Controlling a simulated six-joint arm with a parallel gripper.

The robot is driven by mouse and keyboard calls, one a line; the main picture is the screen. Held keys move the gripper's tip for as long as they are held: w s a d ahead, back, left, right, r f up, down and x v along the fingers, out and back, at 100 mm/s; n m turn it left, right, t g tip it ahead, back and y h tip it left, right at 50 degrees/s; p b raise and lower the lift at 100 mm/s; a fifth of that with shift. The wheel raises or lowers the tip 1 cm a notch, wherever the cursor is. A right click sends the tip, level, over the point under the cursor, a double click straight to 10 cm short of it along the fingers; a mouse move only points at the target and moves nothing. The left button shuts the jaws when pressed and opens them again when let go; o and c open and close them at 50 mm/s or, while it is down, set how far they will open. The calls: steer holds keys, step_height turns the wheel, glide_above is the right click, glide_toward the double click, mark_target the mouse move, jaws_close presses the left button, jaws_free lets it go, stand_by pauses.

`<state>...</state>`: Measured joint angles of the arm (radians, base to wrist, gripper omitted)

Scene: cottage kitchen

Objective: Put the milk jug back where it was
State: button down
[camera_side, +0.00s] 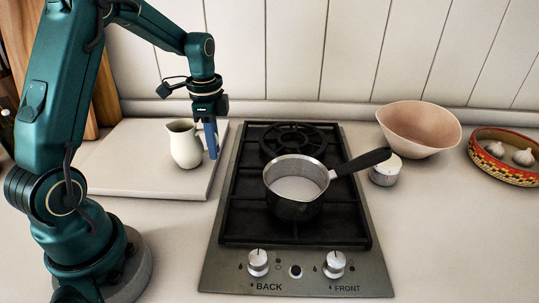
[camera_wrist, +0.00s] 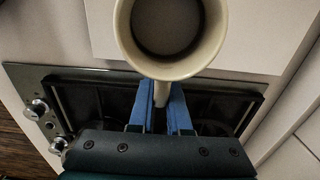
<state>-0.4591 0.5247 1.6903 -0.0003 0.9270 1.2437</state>
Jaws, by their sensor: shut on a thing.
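The milk jug (camera_side: 186,146) is cream-coloured and stands upright at the right part of the pale board (camera_side: 125,172), left of the hob. In the side view it looks to be on the board, but I cannot tell whether its base touches. My gripper (camera_side: 211,150) points down at the jug's right side, its blue fingers shut on the handle. In the wrist view the jug's round rim (camera_wrist: 222,30) is at the top, and its handle (camera_wrist: 161,94) sits between the blue fingers (camera_wrist: 162,110).
A saucepan (camera_side: 295,190) with white contents stands on the gas hob (camera_side: 230,245), its handle pointing right. A small white lidded pot (camera_side: 385,172), a pink bowl (camera_side: 418,128) and a patterned bowl of garlic (camera_side: 490,168) are to the right. Wooden boards (camera_side: 104,95) lean behind the pale board.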

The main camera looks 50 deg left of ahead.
steer(key=shift+f, duration=0.15)
steer(key=c, duration=0.9)
jaws_free()
steer(key=shift+o, duration=0.2)
step_height(320, 180, up, 11)
steer(key=shift+f, duration=0.1)
steer(key=shift+d+r, duration=0.1)
steer(key=shift+r, duration=0.7)
steer(key=s+d+f+n+t, duration=0.1)
steer(key=s+d+n+t, duration=0.4)
steer(key=s+d+n, duration=0.4)
steer(key=shift+s+d+t, duration=0.3)
steer(key=shift+s+d, duration=1.75)
steer(key=shift+d, duration=0.3)
